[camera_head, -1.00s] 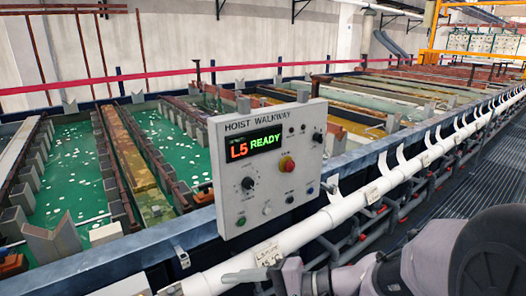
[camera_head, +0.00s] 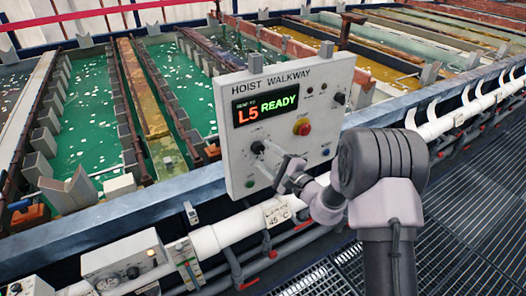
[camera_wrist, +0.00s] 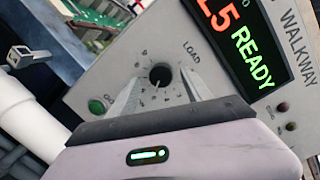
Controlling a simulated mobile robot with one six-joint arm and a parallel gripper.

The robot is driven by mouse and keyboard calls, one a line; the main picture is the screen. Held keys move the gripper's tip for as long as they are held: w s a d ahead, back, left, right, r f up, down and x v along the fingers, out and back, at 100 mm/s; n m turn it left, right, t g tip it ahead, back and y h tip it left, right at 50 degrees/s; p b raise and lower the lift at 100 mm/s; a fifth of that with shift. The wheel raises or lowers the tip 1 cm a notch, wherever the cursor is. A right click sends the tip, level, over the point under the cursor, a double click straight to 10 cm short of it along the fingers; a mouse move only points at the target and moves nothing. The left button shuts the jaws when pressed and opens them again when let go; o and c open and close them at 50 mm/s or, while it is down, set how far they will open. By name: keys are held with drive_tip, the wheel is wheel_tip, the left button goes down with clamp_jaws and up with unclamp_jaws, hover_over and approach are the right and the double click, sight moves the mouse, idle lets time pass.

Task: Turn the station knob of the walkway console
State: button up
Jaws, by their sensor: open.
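The hoist walkway console (camera_head: 225,165) is a pale grey panel whose display (camera_head: 266,107) reads "L5 READY". Its black station knob (camera_head: 257,148) is at the left, below the display, with marks around it. In the wrist view the knob (camera_wrist: 160,75) shows between the fingertips of my gripper (camera_wrist: 161,85), with a gap on each side. My gripper is open and empty, pointing at the panel. In the head view my gripper (camera_head: 272,165) is just below and right of the knob. I cannot tell how far the fingertips are from the panel.
A red button (camera_head: 302,127) and another black knob (camera_head: 340,98) are on the console's right side. A green button (camera_wrist: 97,105) is beside my gripper. A white pipe (camera_head: 235,228) runs below the console. Tanks of green liquid (camera_head: 85,110) lie behind; the grating (camera_head: 465,235) is clear.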

drive_tip(key=shift+x, duration=1.05)
clamp_jaws()
